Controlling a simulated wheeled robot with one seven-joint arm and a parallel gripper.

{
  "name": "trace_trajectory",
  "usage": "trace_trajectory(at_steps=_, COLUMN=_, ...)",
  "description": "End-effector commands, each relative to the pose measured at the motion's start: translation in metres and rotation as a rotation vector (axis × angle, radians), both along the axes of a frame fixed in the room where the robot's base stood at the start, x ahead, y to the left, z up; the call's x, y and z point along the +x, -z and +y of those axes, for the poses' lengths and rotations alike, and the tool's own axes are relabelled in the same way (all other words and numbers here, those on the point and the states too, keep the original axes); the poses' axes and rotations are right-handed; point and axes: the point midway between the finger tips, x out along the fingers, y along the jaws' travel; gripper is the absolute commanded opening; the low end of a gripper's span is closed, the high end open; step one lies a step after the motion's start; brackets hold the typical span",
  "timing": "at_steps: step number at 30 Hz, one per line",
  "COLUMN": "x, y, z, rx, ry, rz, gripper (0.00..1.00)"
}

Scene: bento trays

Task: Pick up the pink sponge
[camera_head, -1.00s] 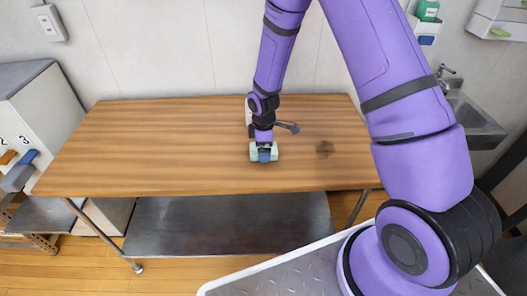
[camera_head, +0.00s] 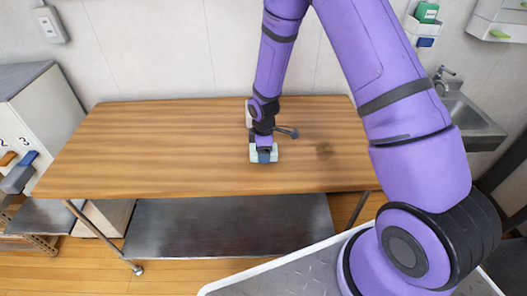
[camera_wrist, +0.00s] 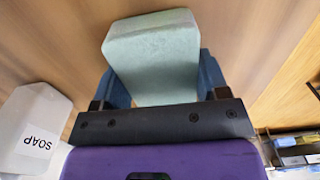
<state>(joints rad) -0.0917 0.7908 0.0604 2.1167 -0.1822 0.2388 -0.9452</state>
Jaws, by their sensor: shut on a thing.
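A pale green, block-shaped sponge (camera_wrist: 155,45) sits between the blue fingers of my gripper (camera_wrist: 165,80) in the wrist view, with a finger against each side. In the head view my gripper (camera_head: 264,155) points down at the table's middle, and the sponge (camera_head: 273,157) shows around the fingertips, at or just above the tabletop; I cannot tell which. No pink sponge shows in these frames.
A white soap bottle (camera_wrist: 33,125) stands close by at left in the wrist view. A wall stands behind the table, a sink (camera_head: 470,125) at right.

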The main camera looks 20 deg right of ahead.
Motion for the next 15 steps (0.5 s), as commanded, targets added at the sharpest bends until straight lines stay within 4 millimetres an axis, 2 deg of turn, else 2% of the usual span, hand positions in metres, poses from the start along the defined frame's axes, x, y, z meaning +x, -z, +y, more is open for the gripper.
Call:
trace_trajectory(at_steps=5, x=0.000, y=-0.010, z=0.000, rx=0.000, ry=0.001, rz=-0.002, gripper=0.43)
trace_trajectory(at_steps=11, x=0.001, y=-0.034, z=0.000, rx=0.001, ry=0.000, rz=-0.003, gripper=0.43)
trace_trajectory(at_steps=15, x=-0.029, y=-0.037, z=0.000, rx=-0.001, ry=-0.002, rz=0.003, gripper=0.43)
